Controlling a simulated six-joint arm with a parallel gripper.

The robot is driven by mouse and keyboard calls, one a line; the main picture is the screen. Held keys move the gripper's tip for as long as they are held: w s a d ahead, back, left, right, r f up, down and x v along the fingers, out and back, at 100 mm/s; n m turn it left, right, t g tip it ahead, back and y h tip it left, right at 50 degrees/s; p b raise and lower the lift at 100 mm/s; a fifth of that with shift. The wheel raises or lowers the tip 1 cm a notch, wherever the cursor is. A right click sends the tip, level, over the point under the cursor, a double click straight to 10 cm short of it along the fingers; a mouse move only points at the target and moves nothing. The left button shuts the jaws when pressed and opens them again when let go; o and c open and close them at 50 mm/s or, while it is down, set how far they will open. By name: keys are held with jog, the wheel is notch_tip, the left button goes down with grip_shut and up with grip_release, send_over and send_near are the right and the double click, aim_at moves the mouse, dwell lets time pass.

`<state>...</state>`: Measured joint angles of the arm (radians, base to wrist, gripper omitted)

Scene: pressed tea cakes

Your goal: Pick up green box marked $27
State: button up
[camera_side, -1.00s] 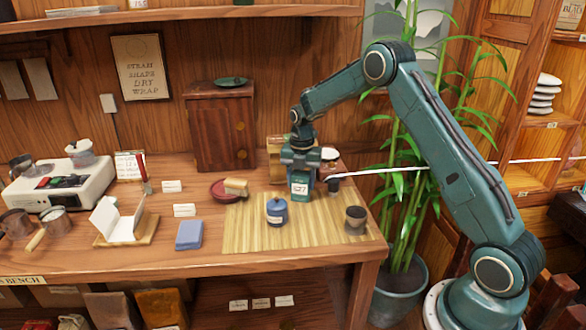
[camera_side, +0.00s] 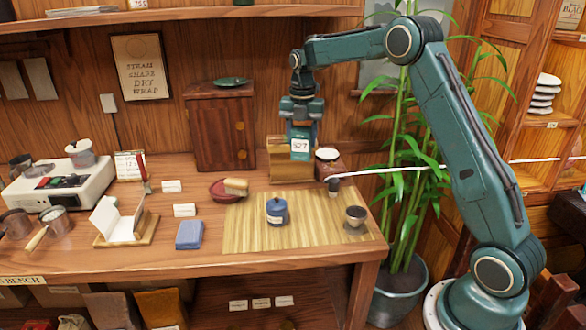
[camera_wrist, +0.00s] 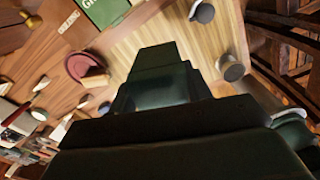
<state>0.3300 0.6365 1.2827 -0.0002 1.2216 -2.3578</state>
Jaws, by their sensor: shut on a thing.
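The green box (camera_side: 294,140) with a white $27 label hangs in the air above the back of the bamboo mat (camera_side: 240,238). It is upright and clear of the mat in the side view. My gripper (camera_side: 301,124) is shut on its upper part from above. In the wrist view, dark green shapes fill the lower middle, and I cannot clearly tell the box from the gripper there. A green box with lettering (camera_wrist: 105,12) also shows at the top of the wrist view.
A blue lidded jar (camera_side: 277,212) and a dark cup (camera_side: 355,215) stand on the mat. A wooden cabinet (camera_side: 222,130) stands behind to the left. A bamboo plant (camera_side: 405,190) grows at the right.

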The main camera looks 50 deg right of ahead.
jog(key=shift+r, duration=3.05)
jog(key=shift+a, duration=0.1)
